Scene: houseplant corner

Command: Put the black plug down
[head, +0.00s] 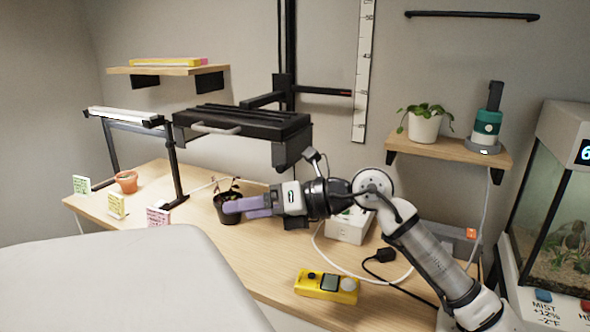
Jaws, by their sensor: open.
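The black plug (386,255) lies on the wooden table (270,275), right of the middle, with a dark cord running from it toward the right front. My gripper (232,208) is well to the left of the plug, with its purple fingers pointing left. The fingers are open and overlap the view of a dark pot (222,211) with a small reddish plant. I cannot tell whether they touch the pot. The plug is apart from the gripper.
A yellow meter (327,286) lies at the table's front. A white box (347,227) stands behind my arm, partly hidden. A black lamp panel (242,122) hangs over the table. A terracotta pot (126,182) and note cards stand left. A glass tank (560,205) is at right.

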